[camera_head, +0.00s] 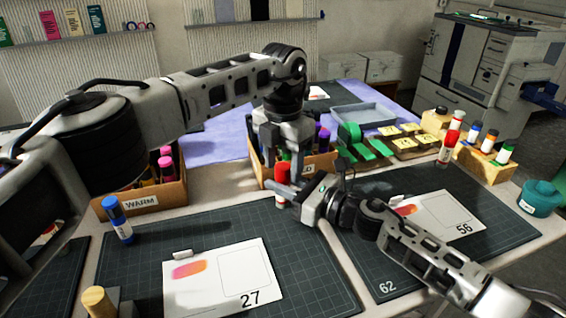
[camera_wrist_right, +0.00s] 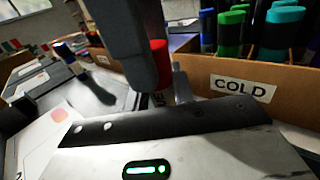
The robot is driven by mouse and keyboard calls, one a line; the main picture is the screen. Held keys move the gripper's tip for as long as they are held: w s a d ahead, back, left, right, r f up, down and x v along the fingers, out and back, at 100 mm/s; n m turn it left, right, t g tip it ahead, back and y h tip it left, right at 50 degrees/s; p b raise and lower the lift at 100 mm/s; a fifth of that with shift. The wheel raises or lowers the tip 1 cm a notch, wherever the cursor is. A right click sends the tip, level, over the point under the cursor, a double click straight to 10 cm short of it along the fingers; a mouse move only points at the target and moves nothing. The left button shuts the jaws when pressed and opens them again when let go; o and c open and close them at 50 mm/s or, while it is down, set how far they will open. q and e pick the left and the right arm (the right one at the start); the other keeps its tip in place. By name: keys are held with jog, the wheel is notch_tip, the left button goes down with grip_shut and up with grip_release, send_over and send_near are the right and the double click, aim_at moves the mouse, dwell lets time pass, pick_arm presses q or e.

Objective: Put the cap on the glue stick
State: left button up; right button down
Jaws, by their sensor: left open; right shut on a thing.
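A red glue stick (camera_head: 281,201) stands upright on the left mat, near its back right corner. My right gripper (camera_head: 283,188) is shut on its body from the right. A red cap (camera_head: 282,169) is at its top. In the right wrist view the red cap (camera_wrist_right: 159,62) shows above a white label, partly behind a dark finger. I cannot tell whether the cap is fully seated. My left gripper (camera_head: 283,163) is open, pointing down with its fingers around or close beside the cap.
The WARM box (camera_head: 140,203) and the COLD box (camera_wrist_right: 243,90) hold markers behind the mats. A blue glue stick (camera_head: 117,222) stands on the left mat, near card 27 (camera_head: 225,280). A capped red stick (camera_head: 446,147) stands at the right, near a wooden rack (camera_head: 483,166).

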pick_arm(q)
notch_tip(320, 180, up, 12)
jog(key=shift+f, duration=0.15)
dwell(0.3)
pick_arm(e)
jog(key=c, duration=1.1)
grip_release()
jog(key=b+v, duration=0.1)
jog(key=v, duration=1.4)
jog(key=shift+d+f+b, duration=0.1)
jog(key=shift+f+b, duration=0.05)
jog(key=shift+b, duration=0.15)
pick_arm(q)
jog(key=shift+f, duration=0.85)
pick_arm(e)
jog(key=shift+s+d, duration=0.25)
jog(key=shift+d, duration=0.05)
